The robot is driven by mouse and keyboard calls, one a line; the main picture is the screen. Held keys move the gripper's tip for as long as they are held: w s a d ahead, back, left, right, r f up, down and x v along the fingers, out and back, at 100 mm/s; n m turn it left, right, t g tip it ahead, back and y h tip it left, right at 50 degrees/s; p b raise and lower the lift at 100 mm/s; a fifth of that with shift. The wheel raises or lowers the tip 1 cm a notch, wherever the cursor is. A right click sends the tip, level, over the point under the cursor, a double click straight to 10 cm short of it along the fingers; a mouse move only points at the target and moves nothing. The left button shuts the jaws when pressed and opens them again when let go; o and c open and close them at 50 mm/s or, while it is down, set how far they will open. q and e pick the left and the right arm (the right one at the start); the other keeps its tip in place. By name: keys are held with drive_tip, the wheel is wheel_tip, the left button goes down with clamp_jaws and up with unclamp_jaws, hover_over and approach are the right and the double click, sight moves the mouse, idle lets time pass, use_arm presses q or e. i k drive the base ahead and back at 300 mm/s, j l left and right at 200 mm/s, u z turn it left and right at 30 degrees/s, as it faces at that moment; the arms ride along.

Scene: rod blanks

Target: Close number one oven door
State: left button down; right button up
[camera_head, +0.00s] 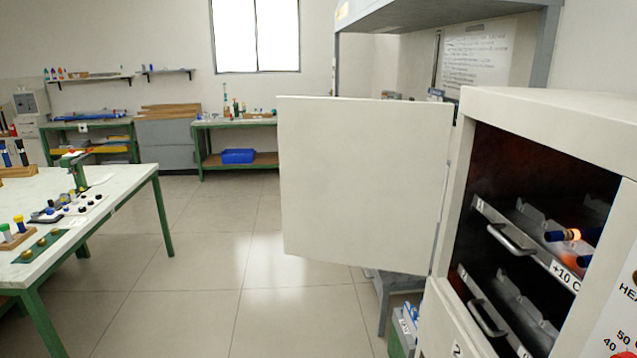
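The oven (455,305) stands at the right, a white cabinet cut off by the picture's right edge. Its white door (365,180) is swung wide open toward the left, hinged at the opening's left side. Inside the dark chamber are two metal racks with handles, an upper rack (510,239) and a lower rack (487,318). A blue rod (555,236) with a glowing orange end lies on the upper rack. Which number the oven bears cannot be read for sure. Neither of my grippers is in view.
A white-topped table with green legs (130,190) stands at the left with small parts on it. A green bench (235,123) with a blue bin (238,156) is at the back. The tiled floor (200,270) between table and door is clear. A crate (402,335) sits below the door.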

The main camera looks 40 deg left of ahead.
sight(361, 180)
drive_tip(key=i+j+u, duration=0.25)
drive_tip(key=j+u, duration=0.2)
drive_tip(key=i+j+u, duration=0.3)
drive_tip(key=j+u, duration=0.15)
drive_tip(key=i+j+u, duration=0.3)
drive_tip(key=u, duration=0.2)
drive_tip(key=i+j+u, duration=0.1)
drive_tip(key=i+u, duration=0.35)
drive_tip(key=i+j+u, duration=0.1)
drive_tip(key=i, duration=0.6)
drive_tip(key=i+j+u, duration=0.15)
drive_tip(key=i, duration=0.55)
drive_tip(key=i+z, duration=0.2)
drive_tip(key=z, duration=0.25)
drive_tip(key=i+z, duration=0.25)
drive_tip(key=z, duration=0.15)
drive_tip(key=i+z, duration=0.2)
drive_tip(key=z, duration=0.25)
drive_tip(key=i+j+z, duration=0.15)
drive_tip(key=z, duration=0.3)
drive_tip(key=i+z, duration=0.1)
drive_tip(key=z, duration=0.35)
drive_tip(key=i+z, duration=0.15)
drive_tip(key=z, duration=0.3)
drive_tip(key=i+j+z, duration=0.1)
drive_tip(key=z, duration=0.35)
drive_tip(key=j+z, duration=0.1)
drive_tip(key=z, duration=0.35)
drive_tip(key=i+j+z, duration=0.15)
drive_tip(key=z, duration=0.3)
